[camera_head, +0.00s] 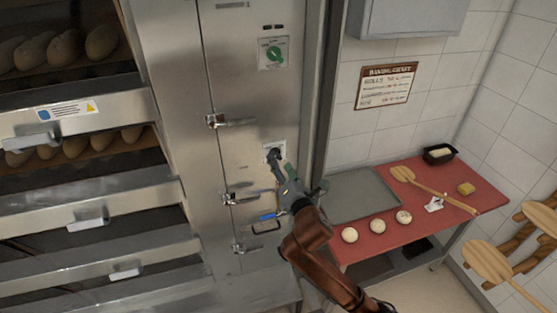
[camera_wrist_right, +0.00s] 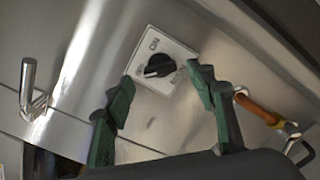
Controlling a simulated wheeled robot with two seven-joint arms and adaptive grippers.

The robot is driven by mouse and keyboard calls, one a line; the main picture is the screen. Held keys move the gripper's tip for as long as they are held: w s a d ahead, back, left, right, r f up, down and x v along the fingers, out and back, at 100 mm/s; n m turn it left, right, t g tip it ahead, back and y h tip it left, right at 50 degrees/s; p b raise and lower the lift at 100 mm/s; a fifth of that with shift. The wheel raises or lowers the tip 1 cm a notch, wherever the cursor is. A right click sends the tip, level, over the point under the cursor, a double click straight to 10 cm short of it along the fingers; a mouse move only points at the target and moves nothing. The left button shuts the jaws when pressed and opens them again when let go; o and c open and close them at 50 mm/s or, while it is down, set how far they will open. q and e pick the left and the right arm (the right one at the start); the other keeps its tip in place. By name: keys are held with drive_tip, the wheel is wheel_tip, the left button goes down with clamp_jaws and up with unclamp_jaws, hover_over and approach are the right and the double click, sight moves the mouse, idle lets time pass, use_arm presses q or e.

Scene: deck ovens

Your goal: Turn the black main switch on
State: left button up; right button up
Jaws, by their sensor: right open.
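The black main switch (camera_head: 273,154) is a rotary knob on a white square plate on the steel oven front. In the right wrist view the black knob (camera_wrist_right: 159,66) sits on its plate, with lettering above and below it. My right gripper (camera_head: 279,170) is just in front of the switch in the head view. In the wrist view its green-padded fingers (camera_wrist_right: 160,95) are spread apart, one on each side of the plate's lower part, with nothing between them. I cannot tell whether they touch the panel. My left gripper is not in view.
A green knob (camera_head: 273,53) sits on a plate higher up. Steel door handles (camera_head: 230,121) stick out left of the switch. Oven decks with bread (camera_head: 65,48) are at left. A red-topped table (camera_head: 400,230) with dough balls and a tray stands right.

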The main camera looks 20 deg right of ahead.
sight(276, 155)
drive_tip(key=shift+w, duration=1.2)
drive_tip(key=shift+c, duration=0.5)
drive_tip(key=c, duration=1.1)
drive_tip(key=shift+o, duration=0.2)
